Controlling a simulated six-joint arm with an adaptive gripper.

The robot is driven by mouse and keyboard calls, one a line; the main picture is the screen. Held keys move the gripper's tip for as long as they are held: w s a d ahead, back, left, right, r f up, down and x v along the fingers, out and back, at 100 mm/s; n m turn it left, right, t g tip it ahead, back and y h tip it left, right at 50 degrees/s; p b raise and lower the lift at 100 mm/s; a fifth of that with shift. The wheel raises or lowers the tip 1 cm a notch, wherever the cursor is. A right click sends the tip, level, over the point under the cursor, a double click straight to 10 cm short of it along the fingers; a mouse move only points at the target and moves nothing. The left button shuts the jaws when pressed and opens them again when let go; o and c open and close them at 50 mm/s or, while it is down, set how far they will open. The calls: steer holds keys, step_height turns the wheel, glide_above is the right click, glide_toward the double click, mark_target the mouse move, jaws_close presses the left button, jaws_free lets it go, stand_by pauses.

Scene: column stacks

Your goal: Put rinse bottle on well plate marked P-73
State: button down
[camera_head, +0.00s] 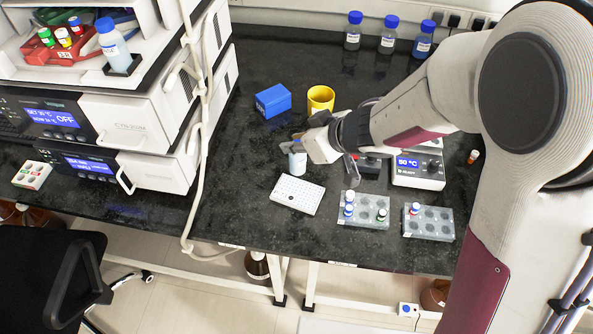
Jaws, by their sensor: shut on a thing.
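A small whitish bottle (297,163), which I take to be the rinse bottle, is held by my gripper (298,148). My gripper is shut on its upper part, and the fingers and wrist hide its top. The bottle looks upright, just behind the far edge of a white well plate (309,197). I cannot tell whether its base touches the bench or hangs above it. The plate lies flat on the black bench, with a small dark spot near its middle. No P-73 marking is legible on it.
A blue box (273,100) and a yellow cup (320,99) stand behind my gripper. Two grey vial racks (364,222) (441,235) are right of the plate, with a heater showing 90 °C (418,172) behind. A white hose (204,150) hangs left. Bench between hose and plate is clear.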

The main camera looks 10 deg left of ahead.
mark_target(304, 166)
steer(key=shift+f, duration=2.4)
steer(key=shift+f, duration=2.1)
steer(key=shift+f, duration=0.15)
steer(key=c, duration=1.9)
jaws_free()
steer(key=shift+v, duration=6.15)
